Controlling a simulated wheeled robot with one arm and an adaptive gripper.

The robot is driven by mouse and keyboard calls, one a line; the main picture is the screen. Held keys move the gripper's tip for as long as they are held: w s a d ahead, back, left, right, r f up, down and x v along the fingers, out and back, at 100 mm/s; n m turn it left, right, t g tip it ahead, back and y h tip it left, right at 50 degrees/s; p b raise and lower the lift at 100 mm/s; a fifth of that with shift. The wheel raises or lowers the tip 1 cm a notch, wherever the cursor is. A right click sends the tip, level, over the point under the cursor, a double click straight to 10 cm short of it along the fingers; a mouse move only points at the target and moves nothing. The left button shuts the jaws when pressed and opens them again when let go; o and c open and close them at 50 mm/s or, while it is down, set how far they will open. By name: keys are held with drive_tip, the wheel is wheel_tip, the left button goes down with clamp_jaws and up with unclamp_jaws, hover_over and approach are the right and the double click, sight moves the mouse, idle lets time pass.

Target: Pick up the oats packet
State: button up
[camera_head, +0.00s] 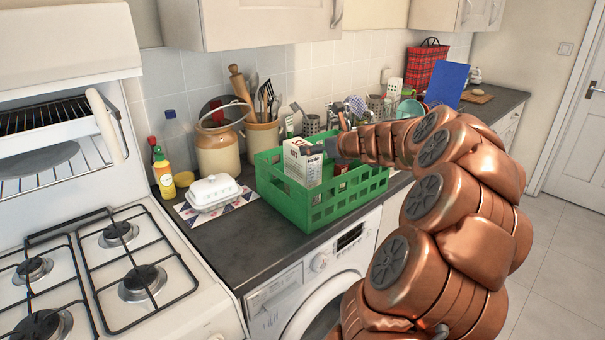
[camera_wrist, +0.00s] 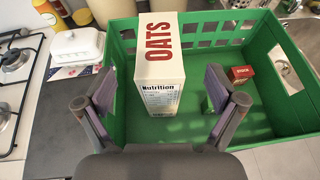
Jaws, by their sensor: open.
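The oats packet (camera_head: 302,163) is a white box with red lettering, standing upright in the green crate (camera_head: 318,213) on the counter. In the wrist view the oats packet (camera_wrist: 161,62) stands near the crate's left side, with "OATS" on its top part and a nutrition panel facing me. My gripper (camera_wrist: 166,92) is open, with one finger to the left and one to the right of the packet's near end. No contact between fingers and packet can be made out.
A small red box (camera_wrist: 242,74) and a small green item (camera_wrist: 215,98) lie in the crate, right of the packet. A white butter dish (camera_head: 213,192), yellow bottle (camera_head: 163,174) and utensil crock (camera_head: 263,134) stand nearby. The gas hob (camera_head: 118,235) is to the left.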

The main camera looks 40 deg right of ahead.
sight(302, 173)
drive_tip(key=shift+f+p+x, duration=0.2)
drive_tip(key=shift+p+x, duration=0.15)
drive_tip(key=shift+x, duration=2.8)
drive_tip(key=shift+s+a, duration=0.1)
drive_tip(key=shift+s, duration=0.05)
clamp_jaws()
